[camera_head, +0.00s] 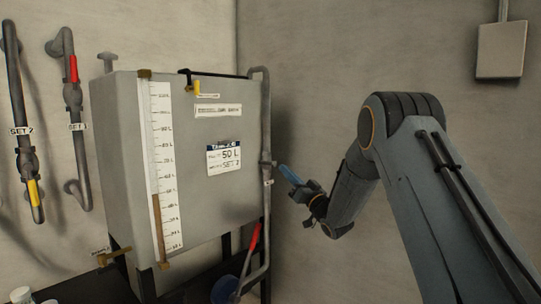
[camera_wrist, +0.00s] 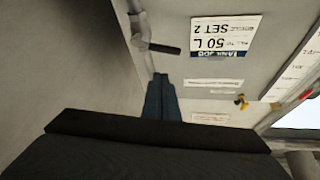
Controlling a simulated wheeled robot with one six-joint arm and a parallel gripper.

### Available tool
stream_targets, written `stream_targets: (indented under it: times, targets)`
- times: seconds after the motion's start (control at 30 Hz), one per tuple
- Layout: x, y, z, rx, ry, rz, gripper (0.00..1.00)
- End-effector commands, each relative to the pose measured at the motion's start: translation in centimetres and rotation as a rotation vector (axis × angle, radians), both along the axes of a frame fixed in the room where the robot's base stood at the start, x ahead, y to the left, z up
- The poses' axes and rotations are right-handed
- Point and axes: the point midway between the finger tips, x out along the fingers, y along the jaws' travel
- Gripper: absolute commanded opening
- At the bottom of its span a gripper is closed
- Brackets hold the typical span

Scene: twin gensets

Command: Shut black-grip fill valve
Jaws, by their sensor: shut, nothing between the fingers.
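The black-grip valve sits on the vertical grey pipe (camera_head: 265,115) at the tank's right edge. In the wrist view, which is upside down, its black grip (camera_wrist: 165,48) sticks out sideways from the pipe, across it, over the tank's front. In the head view the valve (camera_head: 267,164) is small and its grip is hard to make out. My gripper (camera_head: 284,170) is just right of the valve, its blue fingers together and empty. In the wrist view the fingers (camera_wrist: 160,98) point towards the grip, with a visible gap between.
The grey tank (camera_head: 120,150) carries a level gauge (camera_head: 165,200) and a 50 L, SET 2 label (camera_head: 224,158). A red lever (camera_head: 254,237) is lower on the pipework. Pipes with red (camera_head: 73,69) and yellow (camera_head: 33,193) grips are at left. Bare wall (camera_head: 310,80) lies right of the tank.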

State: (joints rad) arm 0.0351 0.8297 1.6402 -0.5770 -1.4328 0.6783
Motion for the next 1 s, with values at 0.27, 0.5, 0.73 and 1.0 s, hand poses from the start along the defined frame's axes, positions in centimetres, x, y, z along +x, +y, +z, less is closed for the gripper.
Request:
stream_targets:
  times: [0.27, 0.5, 0.73, 1.0]
  targets:
    - [-0.4, -0.9, 1.3, 0.053, -0.081, 0.060, 0.00]
    - [2.1, 1.3, 3.1, 0.052, -0.081, 0.062, 0.00]
    - [5.2, 3.8, 5.3, 0.051, -0.080, 0.062, 0.00]
    - [6.0, 5.2, 3.2, 0.052, -0.075, 0.059, 0.00]
